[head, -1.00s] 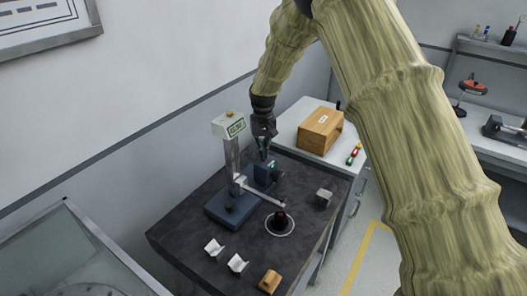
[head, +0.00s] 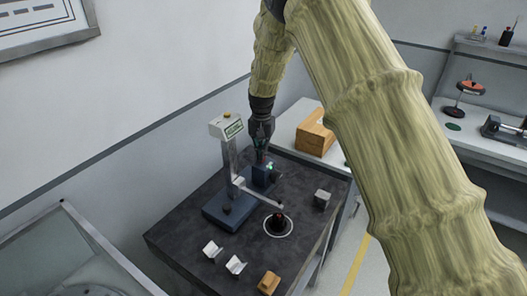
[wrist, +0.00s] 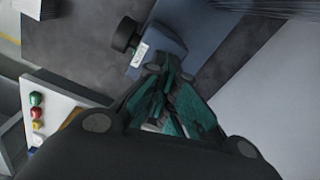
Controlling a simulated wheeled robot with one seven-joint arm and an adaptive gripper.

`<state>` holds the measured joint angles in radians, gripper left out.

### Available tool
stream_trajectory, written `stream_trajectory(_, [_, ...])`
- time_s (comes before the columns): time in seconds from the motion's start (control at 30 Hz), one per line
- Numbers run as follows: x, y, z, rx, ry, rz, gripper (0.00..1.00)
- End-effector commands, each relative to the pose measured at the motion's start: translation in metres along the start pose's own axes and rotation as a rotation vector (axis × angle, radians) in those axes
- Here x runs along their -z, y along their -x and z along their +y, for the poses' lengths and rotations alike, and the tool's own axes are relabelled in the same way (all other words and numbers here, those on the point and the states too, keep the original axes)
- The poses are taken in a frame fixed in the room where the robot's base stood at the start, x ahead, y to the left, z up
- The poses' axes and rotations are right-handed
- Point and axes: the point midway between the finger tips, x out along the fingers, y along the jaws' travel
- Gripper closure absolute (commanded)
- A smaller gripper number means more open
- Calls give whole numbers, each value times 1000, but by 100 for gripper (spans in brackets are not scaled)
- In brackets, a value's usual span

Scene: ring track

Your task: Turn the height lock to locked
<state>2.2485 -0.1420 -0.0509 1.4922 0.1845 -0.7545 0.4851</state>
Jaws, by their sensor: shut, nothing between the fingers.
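A height gauge with a white display head (head: 226,126) and a blue-grey base (head: 230,207) stands on the dark table. Behind its column is a small blue block (head: 261,177) with a dark round knob (head: 277,175) on its right side. In the wrist view the black knob (wrist: 125,34) sticks out from the blue block (wrist: 158,42), beside a white label (wrist: 140,54). I take this knob for the height lock; its setting cannot be read. My gripper (head: 262,155) points down just above the block, shut and empty. Its fingertips (wrist: 168,68) overlap the block's edge in the wrist view; contact cannot be told.
A dark red-topped piece in a white ring (head: 278,224), a grey cube (head: 322,199), two white V-shaped pieces (head: 235,265) and a wooden block (head: 269,283) stand on the table. A wooden box (head: 316,136) is on the white cabinet behind. A wall rises at left.

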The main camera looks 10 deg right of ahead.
Motion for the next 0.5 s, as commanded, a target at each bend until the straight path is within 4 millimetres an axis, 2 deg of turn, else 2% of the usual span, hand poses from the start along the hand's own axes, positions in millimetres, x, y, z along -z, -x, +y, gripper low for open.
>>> stream_trajectory(0.03, [-9, -17, 2, -9, -1, -20, 100])
stream_trajectory(0.33, [-9, -17, 1, -7, -1, -21, 100])
stream_trajectory(0.43, [-9, -17, 1, -7, -1, -21, 83])
stream_trajectory(0.5, [-9, -17, 1, -7, -1, -21, 76])
